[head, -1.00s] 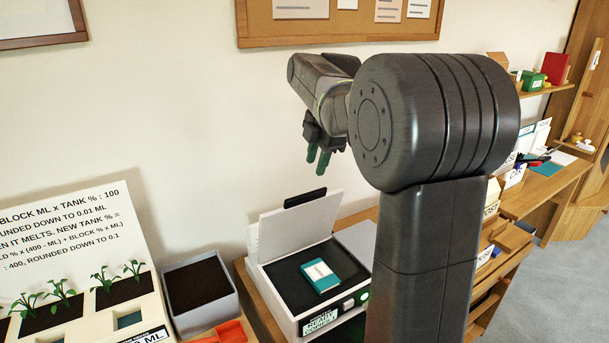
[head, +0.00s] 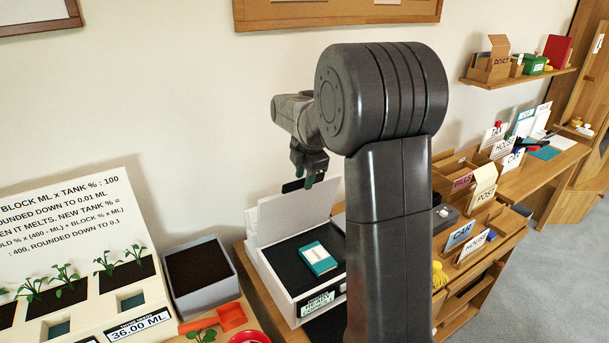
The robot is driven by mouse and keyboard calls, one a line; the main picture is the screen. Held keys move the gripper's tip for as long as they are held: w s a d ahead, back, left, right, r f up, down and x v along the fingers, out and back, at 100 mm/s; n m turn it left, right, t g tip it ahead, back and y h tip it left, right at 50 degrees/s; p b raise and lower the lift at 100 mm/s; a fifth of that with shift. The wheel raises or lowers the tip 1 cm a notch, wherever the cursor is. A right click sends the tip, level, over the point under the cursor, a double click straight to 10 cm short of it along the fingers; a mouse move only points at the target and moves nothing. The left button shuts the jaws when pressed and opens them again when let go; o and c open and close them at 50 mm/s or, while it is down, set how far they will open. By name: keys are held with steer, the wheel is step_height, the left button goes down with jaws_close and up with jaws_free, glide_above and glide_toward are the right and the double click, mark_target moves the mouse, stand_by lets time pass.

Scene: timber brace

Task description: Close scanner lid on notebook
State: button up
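The scanner (head: 306,293) stands on the desk against the wall, with a white body and a dark bed. Its pale lid (head: 283,218) is raised upright at the back, and a black handle (head: 292,186) shows at the lid's top edge. A teal notebook (head: 318,258) with a white label lies flat on the dark bed. My gripper (head: 310,182) hangs beside the lid's top edge in this view, fingers pointing down, and partly covers the handle. Whether it touches the lid cannot be told. Its fingers overlap in view, so their gap is unclear. My arm hides the scanner's right side.
To the left are a grey bin of soil (head: 199,280), a planter board with seedlings (head: 78,262) and an orange scoop (head: 220,317). To the right, sorting boxes with labelled cards (head: 470,240) fill the desk. A wall shelf (head: 515,77) holds small boxes.

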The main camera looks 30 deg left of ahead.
steer(key=shift+f, duration=0.25)
jaws_close()
